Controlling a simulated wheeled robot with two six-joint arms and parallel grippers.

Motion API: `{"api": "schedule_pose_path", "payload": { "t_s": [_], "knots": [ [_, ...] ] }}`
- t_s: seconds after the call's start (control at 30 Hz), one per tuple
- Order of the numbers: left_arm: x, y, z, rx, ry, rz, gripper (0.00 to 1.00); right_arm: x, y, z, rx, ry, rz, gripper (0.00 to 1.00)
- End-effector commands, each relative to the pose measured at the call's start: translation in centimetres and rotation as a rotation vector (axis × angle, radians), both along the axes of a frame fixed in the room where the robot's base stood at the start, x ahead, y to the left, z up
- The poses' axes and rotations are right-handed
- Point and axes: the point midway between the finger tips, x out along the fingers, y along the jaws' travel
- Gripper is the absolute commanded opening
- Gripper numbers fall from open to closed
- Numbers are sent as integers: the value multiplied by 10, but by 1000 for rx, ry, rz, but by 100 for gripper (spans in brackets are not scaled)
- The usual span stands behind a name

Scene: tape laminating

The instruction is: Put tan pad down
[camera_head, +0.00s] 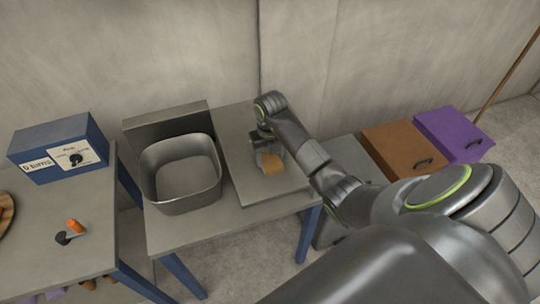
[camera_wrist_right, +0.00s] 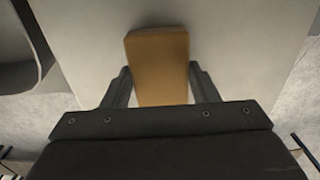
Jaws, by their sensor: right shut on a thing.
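The tan pad (camera_head: 271,162) is at my right gripper (camera_head: 264,146), over the grey board to the right of the sink. In the right wrist view the tan pad (camera_wrist_right: 158,60) is a plain block between the two fingers of my right gripper (camera_wrist_right: 161,84), which is shut on it. The pad's near end is hidden behind the gripper body. I cannot tell whether the pad touches the board or hangs just above it. My left gripper is not in view.
A metal sink (camera_head: 181,207) stands left of the grey board (camera_head: 240,165). A blue box (camera_head: 40,152) with a dial and an orange-handled tool (camera_head: 75,226) are on the left table. Brown (camera_head: 395,138) and purple (camera_head: 452,125) boxes stand at right. The board around the pad looks clear.

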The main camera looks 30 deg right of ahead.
Motion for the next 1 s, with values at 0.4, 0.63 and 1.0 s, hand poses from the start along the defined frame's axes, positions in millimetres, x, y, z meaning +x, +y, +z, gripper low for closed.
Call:
{"api": "schedule_pose_path", "payload": {
  "t_s": [0.4,0.63,1.0],
  "knots": [
    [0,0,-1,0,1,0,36,0,0,-1,0,1,-1,76],
    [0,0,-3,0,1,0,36,0,0,-3,0,1,-1,76],
    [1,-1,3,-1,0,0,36,-3,-2,50,0,1,-2,76]
  ]
}}
